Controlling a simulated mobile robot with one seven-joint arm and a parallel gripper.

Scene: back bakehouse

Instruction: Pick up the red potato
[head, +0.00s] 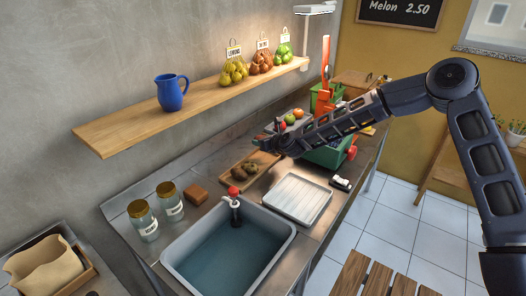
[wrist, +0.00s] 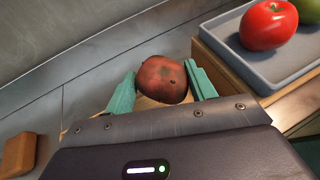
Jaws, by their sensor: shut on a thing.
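The red potato (wrist: 162,80) is a reddish-brown, speckled, rounded tuber. In the wrist view it sits between the two teal fingers of my gripper (wrist: 160,74), with a finger against each side. My gripper is shut on it. In the head view my gripper (head: 262,142) is over the back of the steel counter, above the far end of a wooden tray (head: 226,181) with brown, potato-like produce. The red potato is small and mostly hidden by the gripper there.
A grey tray (wrist: 238,22) with a red tomato (wrist: 268,25) and a green fruit stands right of my gripper on a wooden support. A white ribbed tray (head: 297,199), a water-filled sink (head: 228,250) and two jars (head: 143,220) are nearer. A wooden shelf (head: 200,100) runs along the wall.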

